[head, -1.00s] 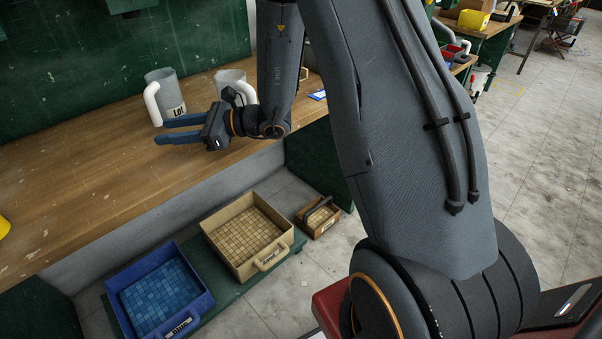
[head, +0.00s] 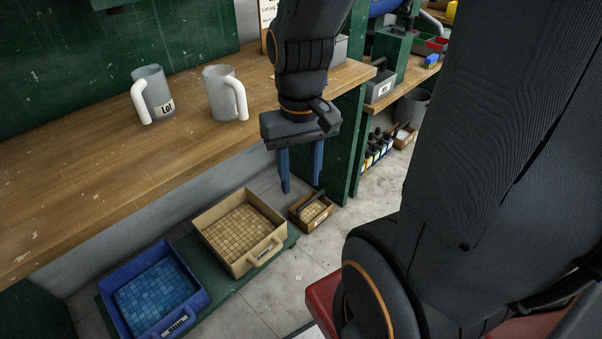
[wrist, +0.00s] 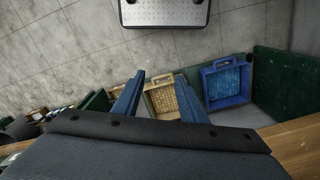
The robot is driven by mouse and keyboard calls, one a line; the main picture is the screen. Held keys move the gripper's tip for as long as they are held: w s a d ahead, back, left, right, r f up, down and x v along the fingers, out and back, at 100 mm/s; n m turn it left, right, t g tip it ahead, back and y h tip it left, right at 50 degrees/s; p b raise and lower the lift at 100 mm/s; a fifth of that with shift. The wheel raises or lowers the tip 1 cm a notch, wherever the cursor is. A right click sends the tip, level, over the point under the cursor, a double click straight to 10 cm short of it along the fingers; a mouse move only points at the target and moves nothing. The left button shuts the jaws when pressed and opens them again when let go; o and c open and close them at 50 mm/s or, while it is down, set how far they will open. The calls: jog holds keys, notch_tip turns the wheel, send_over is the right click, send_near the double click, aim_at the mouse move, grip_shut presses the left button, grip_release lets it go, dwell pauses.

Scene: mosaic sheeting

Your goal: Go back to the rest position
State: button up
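My gripper (head: 302,180) hangs pointing down in front of the bench's right end, with its two blue fingers apart and nothing between them. In the wrist view its fingers (wrist: 161,98) are also spread, with floor and bins beyond them. The wooden bench top (head: 100,170) holds two grey mugs with white handles, one mug (head: 147,88) labelled "Lot" and the other mug (head: 220,95) to its right. My gripper is to the right of both mugs and touches neither.
A blue bin (head: 200,302) and a tan bin (head: 206,245) of tiles stand on a green board (head: 232,284) on the floor. A small wooden crate (head: 322,221) is below my gripper. A shelf with a grey box (head: 380,88) stands at right. Floor between is clear.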

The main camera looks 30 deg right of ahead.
jog(key=shift+d, duration=0.15)
jog(key=shift+r, duration=0.1)
jog(key=shift+n, duration=0.8)
jog(key=a+p, duration=0.1)
jog(key=a+r+p, duration=0.2)
jog(key=a, duration=0.1)
jog(key=shift+s+a+p, duration=0.1)
jog(key=shift+s+p, duration=0.05)
jog(key=shift+p, duration=0.2)
dwell(0.9)
